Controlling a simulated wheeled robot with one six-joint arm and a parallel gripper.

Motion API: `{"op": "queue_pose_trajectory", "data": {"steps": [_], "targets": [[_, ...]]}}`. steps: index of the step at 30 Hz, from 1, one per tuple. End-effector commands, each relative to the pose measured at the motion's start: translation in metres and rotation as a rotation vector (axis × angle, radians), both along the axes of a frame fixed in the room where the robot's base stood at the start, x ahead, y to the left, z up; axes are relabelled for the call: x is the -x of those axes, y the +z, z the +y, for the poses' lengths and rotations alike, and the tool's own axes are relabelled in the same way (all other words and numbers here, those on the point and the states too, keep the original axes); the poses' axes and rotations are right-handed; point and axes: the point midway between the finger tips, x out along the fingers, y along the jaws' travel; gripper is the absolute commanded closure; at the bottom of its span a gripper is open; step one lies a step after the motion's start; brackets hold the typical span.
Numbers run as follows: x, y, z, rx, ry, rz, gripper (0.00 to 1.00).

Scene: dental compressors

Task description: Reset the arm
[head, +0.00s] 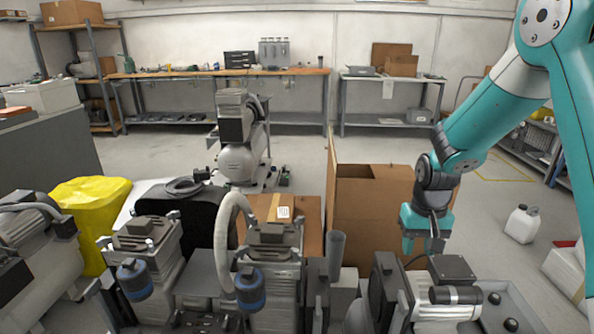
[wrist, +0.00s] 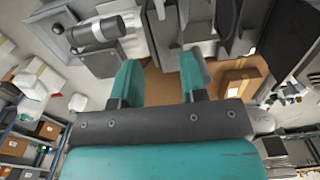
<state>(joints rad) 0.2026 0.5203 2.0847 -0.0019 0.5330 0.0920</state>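My gripper (head: 422,246) hangs from the teal arm at the right of the head view, pointing down. It is beside the cardboard box (head: 365,215) and just behind the compressor unit (head: 452,290) at the front right. In the wrist view my gripper (wrist: 160,82) shows two teal fingers spread apart, with nothing held between them. The same compressor parts show past the fingertips in the wrist view. Whether the fingertips touch anything cannot be told.
Several compressors (head: 268,275) line the front. A yellow bag (head: 90,215) stands at the left. A freestanding compressor (head: 240,145) is on the floor behind. A white canister (head: 522,224) stands on the floor at the right, with open floor around it. Workbenches (head: 220,72) line the back wall.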

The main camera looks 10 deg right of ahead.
Motion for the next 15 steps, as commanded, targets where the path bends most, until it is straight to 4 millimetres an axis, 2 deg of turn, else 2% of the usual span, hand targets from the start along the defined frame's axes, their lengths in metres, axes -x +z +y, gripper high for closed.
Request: {"op": "queue_pose_trajectory", "data": {"steps": [2,4,7,9,12,15], "targets": [[0.002,0.008,0.009,-0.01,0.024,-0.008,0.61],[0.007,0.024,0.029,-0.032,0.077,-0.025,0.61],[0.026,0.058,0.076,-0.086,0.207,-0.061,0.61],[0.051,0.084,0.113,-0.134,0.325,-0.087,0.61],[0.091,0.112,0.155,-0.195,0.484,-0.113,0.61],[0.129,0.131,0.184,-0.242,0.616,-0.132,0.61]]}}
